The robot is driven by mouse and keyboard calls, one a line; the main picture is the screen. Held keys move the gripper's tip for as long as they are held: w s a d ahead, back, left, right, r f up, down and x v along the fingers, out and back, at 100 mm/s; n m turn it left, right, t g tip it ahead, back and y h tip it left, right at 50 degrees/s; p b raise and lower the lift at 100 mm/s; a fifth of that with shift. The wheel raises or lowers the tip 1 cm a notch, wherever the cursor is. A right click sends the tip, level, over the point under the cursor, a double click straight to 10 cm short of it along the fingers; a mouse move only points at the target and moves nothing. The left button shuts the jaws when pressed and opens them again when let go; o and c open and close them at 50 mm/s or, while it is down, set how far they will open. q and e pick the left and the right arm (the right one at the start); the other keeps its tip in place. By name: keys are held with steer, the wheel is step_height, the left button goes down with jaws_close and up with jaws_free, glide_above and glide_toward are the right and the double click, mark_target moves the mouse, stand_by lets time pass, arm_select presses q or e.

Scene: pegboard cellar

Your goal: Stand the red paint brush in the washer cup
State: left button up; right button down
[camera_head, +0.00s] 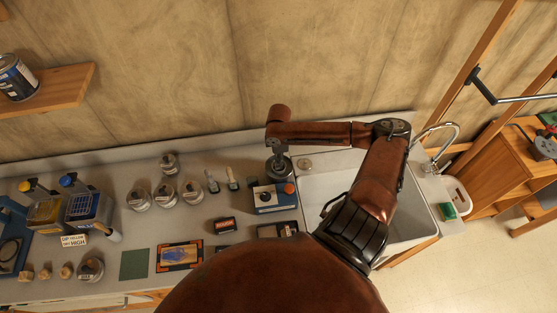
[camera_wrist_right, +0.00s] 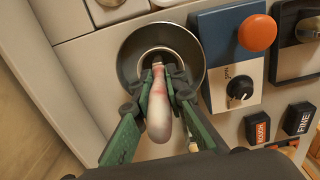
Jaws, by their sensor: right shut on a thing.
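The washer cup (camera_wrist_right: 192,75) is a round dark metal cup, seen from above in the right wrist view. It also shows in the head view (camera_head: 279,172), below my right gripper (camera_head: 279,153), which partly covers it. In the wrist view, my right gripper (camera_wrist_right: 158,90) is shut on the red paint brush (camera_wrist_right: 159,115), whose handle is pale with reddish patches. The brush points down over the cup's opening; its far end is dark, and I cannot tell how deep it reaches. My left gripper is not in view.
A blue and white box (camera_head: 275,197) with an orange-red button stands beside the cup. Two other brushes (camera_head: 212,182) (camera_head: 232,179) and several metal cans (camera_head: 165,191) are to the left. A sink (camera_head: 326,193) lies right, under my arm.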

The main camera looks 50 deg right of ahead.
steer(key=c, duration=1.8)
jaws_free()
steer(key=shift+c, duration=0.2)
step_height(320, 180, up, 12)
